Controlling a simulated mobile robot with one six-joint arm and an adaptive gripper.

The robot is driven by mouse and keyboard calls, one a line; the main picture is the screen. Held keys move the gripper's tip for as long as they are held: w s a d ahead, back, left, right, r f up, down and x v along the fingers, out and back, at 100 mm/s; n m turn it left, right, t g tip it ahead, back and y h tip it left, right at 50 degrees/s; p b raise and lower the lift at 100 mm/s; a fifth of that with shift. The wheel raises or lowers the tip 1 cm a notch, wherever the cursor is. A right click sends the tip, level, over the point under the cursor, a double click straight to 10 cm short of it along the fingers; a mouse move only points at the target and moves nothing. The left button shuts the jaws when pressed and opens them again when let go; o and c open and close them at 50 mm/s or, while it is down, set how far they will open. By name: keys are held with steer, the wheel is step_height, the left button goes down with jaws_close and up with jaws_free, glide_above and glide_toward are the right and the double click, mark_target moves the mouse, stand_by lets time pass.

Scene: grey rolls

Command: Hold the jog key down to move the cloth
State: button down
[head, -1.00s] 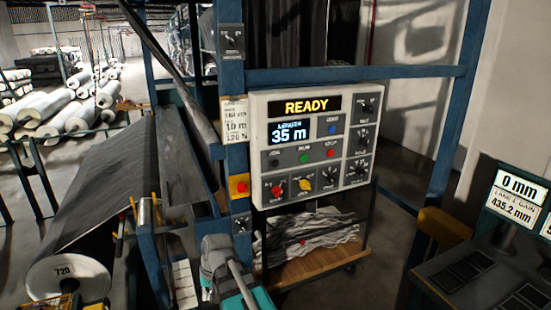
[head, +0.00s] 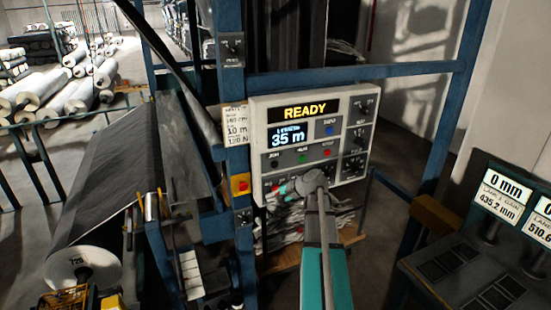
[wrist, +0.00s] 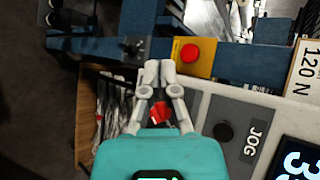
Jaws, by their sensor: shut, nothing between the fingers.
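The white control panel (head: 258,130) shows READY and 35 m in the head view. The jog key (head: 273,162) is a dark round button at its lower left. In the wrist view the black jog key (wrist: 223,131) sits beside its JOG label (wrist: 255,145). My gripper (wrist: 159,68) is shut and empty, its fingertips left of and above the key in that picture, apart from it. In the head view my arm covers the panel's lower knobs.
A red stop button (wrist: 190,53) on a yellow plate is close to my fingertips; it also shows in the head view (head: 241,184). A red knob (wrist: 157,114) shows between my fingers. Blue frame posts (head: 232,80) stand beside the panel. A console (head: 470,265) stands at right.

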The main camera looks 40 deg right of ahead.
mark_target(273, 167)
steer(key=s+d+r+m+t+p, duration=0.1)
steer(key=d+r+m+t, duration=0.1)
steer(key=d+r, duration=0.2)
steer(key=d, duration=0.3)
steer(key=shift+d+r+h+p, duration=0.25)
steer(key=shift+r+h+p, duration=0.05)
steer(key=shift+r, duration=0.05)
steer(key=shift+w+d, duration=0.35)
steer(key=shift+w, duration=1.05)
steer(key=shift+w+d, duration=0.3)
steer(key=shift+w, duration=1.05)
steer(key=shift+w+d, duration=0.35)
steer(key=shift+w, duration=1.05)
steer(key=shift+w, duration=0.25)
steer(key=shift+w+d, duration=0.1)
steer(key=shift+w, duration=0.15)
steer(key=shift+w+d, duration=0.1)
steer(key=shift+w, duration=0.3)
stand_by(1.9)
